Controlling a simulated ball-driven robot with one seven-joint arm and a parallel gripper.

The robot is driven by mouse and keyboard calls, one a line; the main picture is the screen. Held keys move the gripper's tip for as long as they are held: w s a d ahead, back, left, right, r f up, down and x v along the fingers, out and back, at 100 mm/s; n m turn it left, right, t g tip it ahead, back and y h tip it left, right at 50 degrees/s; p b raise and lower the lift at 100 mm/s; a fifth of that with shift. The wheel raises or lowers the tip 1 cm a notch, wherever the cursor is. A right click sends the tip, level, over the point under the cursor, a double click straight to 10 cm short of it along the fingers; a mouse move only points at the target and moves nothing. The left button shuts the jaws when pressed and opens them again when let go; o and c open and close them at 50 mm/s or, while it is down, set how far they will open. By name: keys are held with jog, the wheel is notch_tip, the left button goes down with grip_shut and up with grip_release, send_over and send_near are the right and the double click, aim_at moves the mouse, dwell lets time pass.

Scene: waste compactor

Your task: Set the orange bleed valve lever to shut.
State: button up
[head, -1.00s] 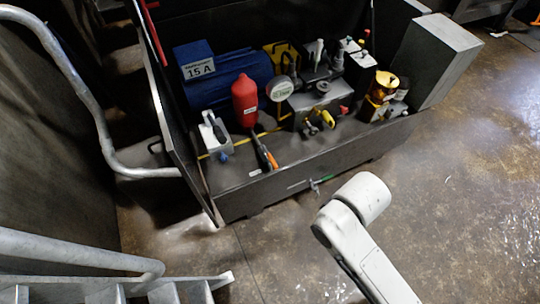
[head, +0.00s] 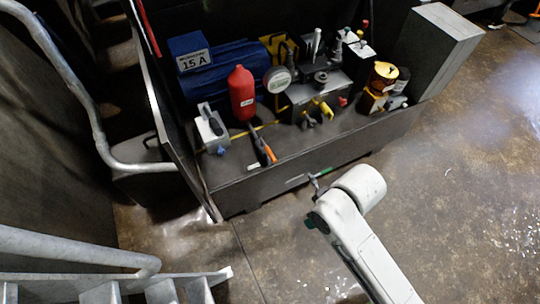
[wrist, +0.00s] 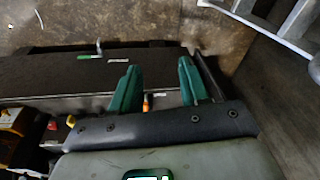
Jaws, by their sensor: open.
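An orange-and-black handle-shaped item (head: 265,152) lies on the tray near its front wall in the head view; I cannot tell whether it is the bleed valve lever or a loose tool. An orange piece (wrist: 147,103) shows between my fingers in the wrist view, mostly hidden by the finger mount. A small grey valve lever (head: 316,186) sticks out of the front wall by a green mark; it also shows in the wrist view (wrist: 98,47). My gripper (wrist: 160,82) is open and empty, with two teal fingers apart. In the head view my arm mostly hides it.
The tray's front wall (head: 290,180) faces me. A red bottle (head: 242,95), a blue motor (head: 225,75), a gauge (head: 278,80), a valve block with a yellow lever (head: 324,108) and an amber jar (head: 381,78) stand inside. A grey handrail (head: 75,85) is at left; floor is clear at right.

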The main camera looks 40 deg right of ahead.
jog(key=w+f+m+t+y+b, duration=0.1)
jog(key=w+f+t+y+b, duration=0.15)
jog(key=w+f+b, duration=0.45)
jog(key=m+t+h+b, duration=0.2)
jog(key=m+t+b, duration=0.8)
jog(key=b, duration=0.4)
send_near(271, 154)
jog(key=f+n+t, duration=0.1)
jog(key=f, duration=0.1)
jog(key=b+x, duration=0.1)
jog(key=x, duration=0.9)
jog(key=shift+r, duration=0.1)
grip_shut()
